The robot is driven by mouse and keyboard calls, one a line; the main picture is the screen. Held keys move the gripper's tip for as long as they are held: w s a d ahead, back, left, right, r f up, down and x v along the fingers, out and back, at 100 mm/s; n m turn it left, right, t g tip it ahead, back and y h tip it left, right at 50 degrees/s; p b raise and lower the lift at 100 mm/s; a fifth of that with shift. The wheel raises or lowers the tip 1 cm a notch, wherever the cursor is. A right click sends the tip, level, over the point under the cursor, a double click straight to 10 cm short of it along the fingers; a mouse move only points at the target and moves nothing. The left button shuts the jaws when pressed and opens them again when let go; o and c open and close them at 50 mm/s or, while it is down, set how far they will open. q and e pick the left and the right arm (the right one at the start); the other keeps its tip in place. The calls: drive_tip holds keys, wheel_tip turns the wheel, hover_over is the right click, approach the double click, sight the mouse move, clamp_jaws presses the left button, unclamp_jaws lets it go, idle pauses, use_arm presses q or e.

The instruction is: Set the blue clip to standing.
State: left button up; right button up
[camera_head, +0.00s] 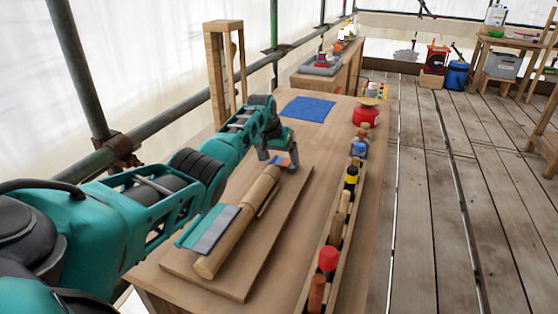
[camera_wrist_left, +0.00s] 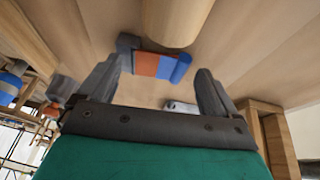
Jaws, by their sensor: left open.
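The blue clip (camera_head: 280,161), with blue and orange faces, is at the far end of the wooden pole (camera_head: 238,222) on the worktable. In the left wrist view the clip (camera_wrist_left: 163,66) shows a grey end, an orange band and a blue end, close to the rounded end of the pole (camera_wrist_left: 178,18). My left gripper (camera_head: 279,160) is open, its fingers reaching down around the clip. In the left wrist view the clip lies between and beyond the two fingertips of the left gripper (camera_wrist_left: 160,75); I cannot tell whether they touch it. My right gripper is not in view.
The pole rests on a wooden board (camera_head: 283,221) with a teal and grey tool (camera_head: 212,229) on its near end. A narrow rack (camera_head: 312,285) of several tools runs along the table's right side. A blue mat (camera_head: 308,109) and red tub (camera_head: 365,117) are farther back.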

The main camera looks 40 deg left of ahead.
use_arm(q)
drive_tip(key=shift+w+f, duration=0.15)
drive_tip(key=shift+f, duration=0.15)
drive_tip(key=c, duration=1)
drive_tip(key=shift+d+r+y+p, duration=0.25)
drive_tip(key=shift+r+y+p, duration=0.2)
drive_tip(key=shift+y+p, duration=0.6)
drive_tip(key=shift+c, duration=0.2)
drive_tip(key=shift+w+d+r+m+g+y+p, duration=0.2)
drive_tip(key=shift+m+g+p, duration=0.25)
drive_tip(key=shift+p, duration=0.3)
drive_tip(key=shift+d+y, duration=0.1)
drive_tip(key=shift+y, duration=0.65)
drive_tip(key=shift+d+r+m+g+y, duration=0.15)
drive_tip(key=shift+g+y, duration=0.1)
drive_tip(key=shift+y, duration=0.35)
drive_tip(key=shift+d+f+m+g+y, duration=0.1)
drive_tip(key=shift+d+g+y, duration=0.1)
drive_tip(key=shift+y, duration=0.4)
drive_tip(key=shift+r, duration=0.1)
